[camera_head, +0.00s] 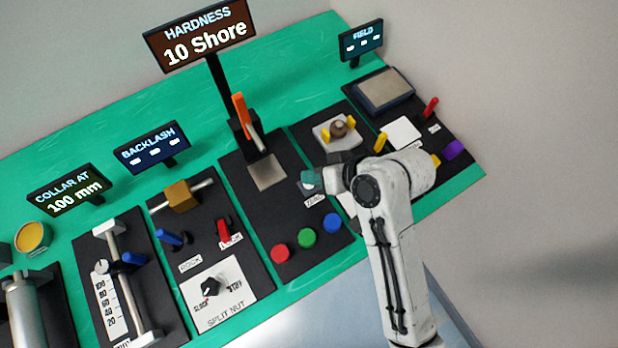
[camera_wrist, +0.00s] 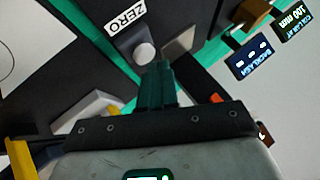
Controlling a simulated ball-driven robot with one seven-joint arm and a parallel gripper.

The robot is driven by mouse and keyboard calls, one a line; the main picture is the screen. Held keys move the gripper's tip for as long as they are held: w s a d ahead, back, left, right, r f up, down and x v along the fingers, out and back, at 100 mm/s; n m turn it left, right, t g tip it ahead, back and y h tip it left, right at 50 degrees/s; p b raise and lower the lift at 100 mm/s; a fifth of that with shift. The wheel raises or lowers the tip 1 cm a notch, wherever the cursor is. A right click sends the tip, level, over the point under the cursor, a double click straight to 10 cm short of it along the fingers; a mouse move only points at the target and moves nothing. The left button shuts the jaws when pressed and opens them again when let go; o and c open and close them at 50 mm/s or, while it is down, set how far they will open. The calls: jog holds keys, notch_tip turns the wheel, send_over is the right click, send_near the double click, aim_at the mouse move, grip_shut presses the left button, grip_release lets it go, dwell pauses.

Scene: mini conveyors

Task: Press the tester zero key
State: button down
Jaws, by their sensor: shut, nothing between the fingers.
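The hardness tester panel (camera_head: 262,205) is black, with a display (camera_head: 200,38) reading "HARDNESS 10 Shore" above it. In the wrist view the zero key (camera_wrist: 145,53) is a round pale grey button beside the "ZERO" label (camera_wrist: 125,18). The label also shows in the head view (camera_head: 314,200). My gripper (camera_wrist: 158,72) has dark green fingers, held together and empty, with the tips close beside the key. I cannot tell whether they touch it. In the head view my gripper (camera_head: 311,178) is over the tester panel's right edge, and the key is hidden there.
Red (camera_head: 280,253), green (camera_head: 307,238) and blue (camera_head: 332,222) buttons stand at the tester's front. An orange lever (camera_head: 241,110) rises behind a metal plate (camera_head: 268,171). The split nut panel (camera_head: 218,290) lies left; a panel with yellow-clamped part (camera_head: 338,128) lies right.

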jog(key=shift+f, duration=0.55)
dwell(0.9)
jog(key=shift+r, duration=0.15)
jog(key=shift+r+p, duration=0.85)
jog(key=shift+p, duration=0.05)
notch_tip(320, 180, up, 5)
jog(key=p, duration=0.5)
dwell(0.7)
